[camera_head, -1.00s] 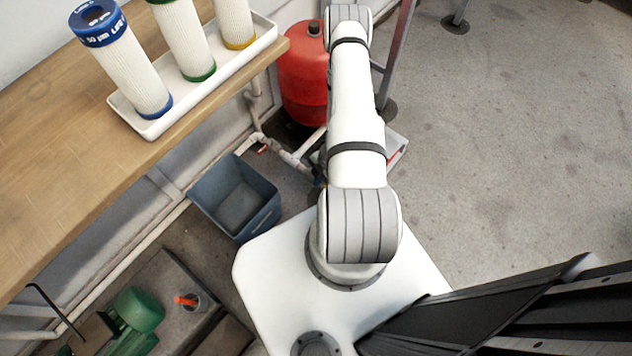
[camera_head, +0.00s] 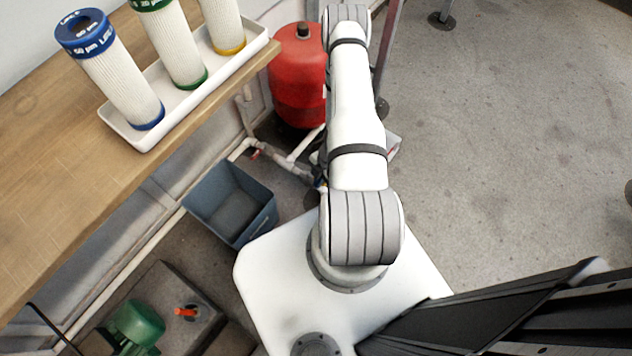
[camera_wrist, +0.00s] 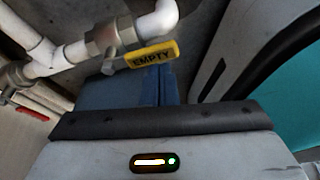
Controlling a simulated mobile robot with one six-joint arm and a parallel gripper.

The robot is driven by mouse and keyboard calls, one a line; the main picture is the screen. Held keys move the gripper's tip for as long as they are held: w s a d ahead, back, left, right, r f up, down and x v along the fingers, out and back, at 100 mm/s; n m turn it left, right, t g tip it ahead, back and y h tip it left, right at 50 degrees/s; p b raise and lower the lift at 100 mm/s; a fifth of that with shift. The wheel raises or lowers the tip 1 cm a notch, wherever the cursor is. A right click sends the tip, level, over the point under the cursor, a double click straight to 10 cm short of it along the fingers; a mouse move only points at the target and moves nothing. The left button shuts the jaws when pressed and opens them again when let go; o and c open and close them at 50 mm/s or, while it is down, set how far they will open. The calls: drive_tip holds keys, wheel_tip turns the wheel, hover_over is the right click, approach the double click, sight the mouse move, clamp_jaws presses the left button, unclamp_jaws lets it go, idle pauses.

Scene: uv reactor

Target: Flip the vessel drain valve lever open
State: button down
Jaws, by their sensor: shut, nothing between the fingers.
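A yellow lever (camera_wrist: 153,54) marked "EMPTY" sits on a metal valve (camera_wrist: 112,36) in a white pipe run in the wrist view. I take it as the drain valve lever; in the head view it is hidden or too small to tell. My gripper (camera_wrist: 162,72) shows its blue fingers together, shut with nothing between them. The fingertips are just below the lever in the picture; I cannot tell whether they touch it. In the head view my arm hides the gripper.
A red tank (camera_head: 300,75) stands beside my arm. White pipe (camera_head: 303,145) with a small red handle (camera_wrist: 32,113) runs near the floor. A blue-grey bin (camera_head: 212,192) is left of my base. A wooden bench (camera_head: 60,190) holds a filter tray (camera_head: 125,138).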

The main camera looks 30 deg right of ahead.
drive_tip(key=shift+a, duration=0.1)
wheel_tip(320, 180, up, 10)
drive_tip(key=p, duration=0.3)
drive_tip(key=shift+a+f, duration=0.2)
drive_tip(key=shift+f, duration=0.05)
idle(0.3)
drive_tip(key=shift+s, duration=0.15)
